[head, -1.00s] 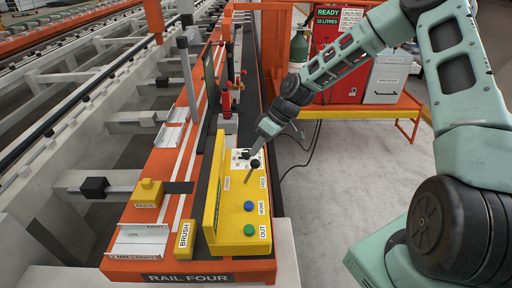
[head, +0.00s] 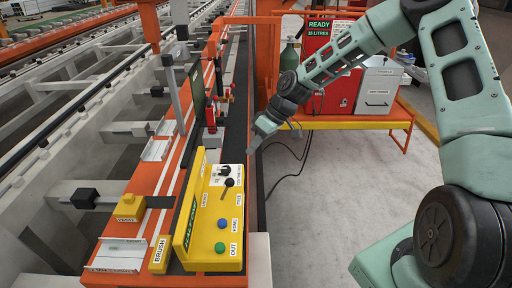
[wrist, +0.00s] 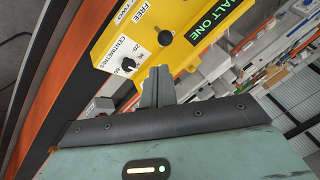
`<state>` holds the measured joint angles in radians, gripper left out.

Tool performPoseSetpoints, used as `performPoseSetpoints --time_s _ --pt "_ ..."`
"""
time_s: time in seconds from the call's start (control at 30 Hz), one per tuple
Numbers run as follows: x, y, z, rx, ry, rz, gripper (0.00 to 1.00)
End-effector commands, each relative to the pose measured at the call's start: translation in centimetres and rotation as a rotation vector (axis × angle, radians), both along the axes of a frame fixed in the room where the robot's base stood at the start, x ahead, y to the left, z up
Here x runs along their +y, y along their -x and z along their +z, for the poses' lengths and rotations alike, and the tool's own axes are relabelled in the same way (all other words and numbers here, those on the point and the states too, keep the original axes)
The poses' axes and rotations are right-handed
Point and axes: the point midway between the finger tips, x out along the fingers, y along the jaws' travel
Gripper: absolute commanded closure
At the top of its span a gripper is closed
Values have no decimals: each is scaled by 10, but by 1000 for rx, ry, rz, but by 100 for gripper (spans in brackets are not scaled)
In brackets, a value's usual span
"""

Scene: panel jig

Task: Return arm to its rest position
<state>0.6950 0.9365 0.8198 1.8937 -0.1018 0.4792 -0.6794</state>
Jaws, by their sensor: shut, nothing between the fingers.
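My gripper (head: 252,148) hangs at the end of my green arm, just beyond the far right end of the yellow control box (head: 207,225), apart from it. In the wrist view my gripper (wrist: 158,80) shows its grey fingers together with nothing between them. The yellow box (wrist: 165,18) fills the top there, with a dark dial (wrist: 128,64) on a white centimetre scale and a black knob (wrist: 165,38). In the head view the box also carries a blue button (head: 222,224), a green button (head: 220,247) and a black-knobbed lever (head: 228,183).
A red unit (head: 331,92) and a grey cabinet (head: 379,86) stand on an orange stand behind.

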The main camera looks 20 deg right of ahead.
Motion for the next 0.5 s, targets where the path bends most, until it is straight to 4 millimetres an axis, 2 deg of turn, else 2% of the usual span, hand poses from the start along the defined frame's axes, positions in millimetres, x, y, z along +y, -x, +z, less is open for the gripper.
performPoseSetpoints --time_s 0.37,0.5 --pt "1 1 0 1 2 3 100" --pt "27 21 3 32 53 49 100"
